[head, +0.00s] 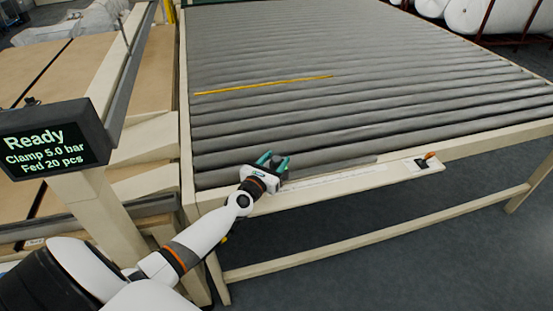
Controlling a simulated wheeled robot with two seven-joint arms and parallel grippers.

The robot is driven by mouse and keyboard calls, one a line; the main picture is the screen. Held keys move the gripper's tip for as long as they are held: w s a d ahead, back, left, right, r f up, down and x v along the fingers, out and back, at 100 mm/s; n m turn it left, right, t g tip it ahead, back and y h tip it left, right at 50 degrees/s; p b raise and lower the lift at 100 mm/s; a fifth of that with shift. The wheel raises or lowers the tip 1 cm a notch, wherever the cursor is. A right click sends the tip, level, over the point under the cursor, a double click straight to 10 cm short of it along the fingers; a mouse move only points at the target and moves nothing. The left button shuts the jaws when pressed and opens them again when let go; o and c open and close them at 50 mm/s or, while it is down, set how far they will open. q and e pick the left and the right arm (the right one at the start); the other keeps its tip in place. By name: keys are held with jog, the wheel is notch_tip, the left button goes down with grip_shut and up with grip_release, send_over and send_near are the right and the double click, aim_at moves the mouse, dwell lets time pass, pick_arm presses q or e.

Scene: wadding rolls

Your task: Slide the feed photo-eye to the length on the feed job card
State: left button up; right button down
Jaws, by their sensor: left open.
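My left gripper (272,162) is over the front edge of the roller table, at the left end of a pale scale strip (335,180). Its teal fingers are apart. A small dark grey piece shows at the fingers; I cannot tell whether it is the photo-eye or part of the gripper. At the right end of the strip is a small fitting with an orange knob (430,156) and a dark square; I cannot tell whether this is the photo-eye. The scale markings are too small to read. I see no readable feed job card. My right gripper is not in view.
The roller table (350,60) is bare except for a thin yellow strip (264,86) across it. A display (50,142) at left reads "Ready, Clamp 5.0 bar, Fed 20 pcs". White rolls (485,14) lie at the back right. Grey floor is clear in front.

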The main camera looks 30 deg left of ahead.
pick_arm(q)
jog(key=shift+w, duration=0.55)
grip_shut()
jog(key=w+d, duration=0.3)
jog(key=w+d+b, duration=0.1)
jog(key=w+d, duration=0.2)
jog(key=w, duration=0.1)
jog(key=shift+w+d, duration=0.3)
jog(key=shift+a, duration=0.1)
grip_release()
jog(key=shift+s, duration=0.15)
